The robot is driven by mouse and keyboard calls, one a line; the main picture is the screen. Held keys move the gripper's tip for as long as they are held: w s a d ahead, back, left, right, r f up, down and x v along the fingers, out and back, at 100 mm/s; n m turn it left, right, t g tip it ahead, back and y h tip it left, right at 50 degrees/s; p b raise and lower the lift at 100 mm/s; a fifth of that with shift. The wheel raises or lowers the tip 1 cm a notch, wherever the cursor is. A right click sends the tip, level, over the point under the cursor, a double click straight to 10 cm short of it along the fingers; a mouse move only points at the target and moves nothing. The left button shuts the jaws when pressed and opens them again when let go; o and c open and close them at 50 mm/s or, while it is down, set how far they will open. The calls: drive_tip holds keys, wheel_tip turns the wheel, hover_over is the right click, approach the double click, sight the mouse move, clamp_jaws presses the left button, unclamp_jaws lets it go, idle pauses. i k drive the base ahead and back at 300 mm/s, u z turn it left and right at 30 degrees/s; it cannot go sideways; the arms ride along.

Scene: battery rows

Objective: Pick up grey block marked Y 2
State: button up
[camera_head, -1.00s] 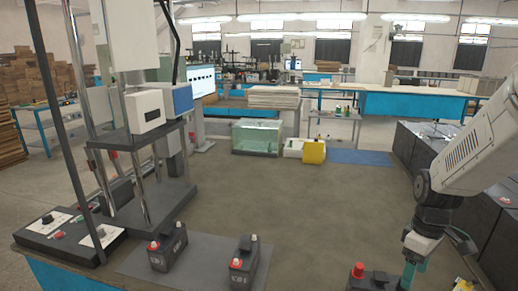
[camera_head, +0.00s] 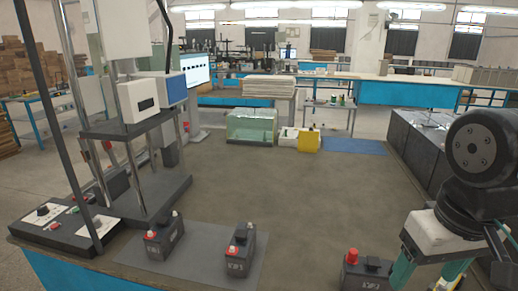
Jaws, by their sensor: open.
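Three dark grey battery-like blocks with a raised handle and red and pale caps stand upright at the near table edge. The left block (camera_head: 164,241) and middle block (camera_head: 239,257) are on a grey mat. The right block (camera_head: 364,275) stands on the bare tabletop, cut off by the bottom edge. Each has a small pale marking on its front; these are too blurred to read surely, so I cannot tell which one is Y 2. My gripper (camera_head: 428,272) is at the lower right, teal fingers spread and empty, just right of the right block and apart from it.
The grey mat (camera_head: 190,262) lies near the front edge. A black control box (camera_head: 55,232) and a metal test stand (camera_head: 150,195) are at the left. A glass tank (camera_head: 251,127) and a yellow item (camera_head: 308,141) stand further back. The middle floor area is clear.

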sight(370, 273)
drive_tip(key=z, duration=3.55)
drive_tip(key=k, duration=1.75)
drive_tip(key=u, duration=1.8)
